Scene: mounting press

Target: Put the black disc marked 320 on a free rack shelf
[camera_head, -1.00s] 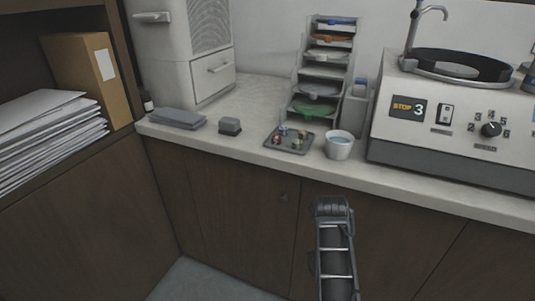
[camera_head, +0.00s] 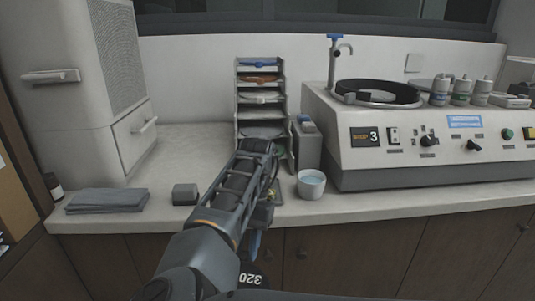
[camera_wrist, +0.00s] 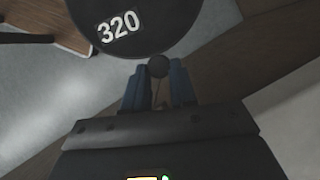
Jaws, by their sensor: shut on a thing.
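The black disc (camera_head: 252,281) marked 320 shows only in part at the bottom edge of the head view, below the counter's front edge. In the wrist view the disc (camera_wrist: 150,22) fills the top middle, its white 320 label facing the camera. My gripper (camera_wrist: 158,84) is shut on the small round tab at the disc's edge. In the head view its blue fingers (camera_head: 255,245) show just above the disc. The rack (camera_head: 285,100) stands at the back of the counter. Blue, orange and pale discs lie on its upper shelves. A gap shows below the pale disc. My arm hides the lower shelves.
A grey box (camera_head: 307,145) and a cup of water (camera_head: 311,184) stand right of the rack. The polishing machine (camera_head: 400,165) fills the right. A small grey block (camera_head: 185,194) and a folded cloth (camera_head: 107,201) lie left. My arm mostly covers the small tray.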

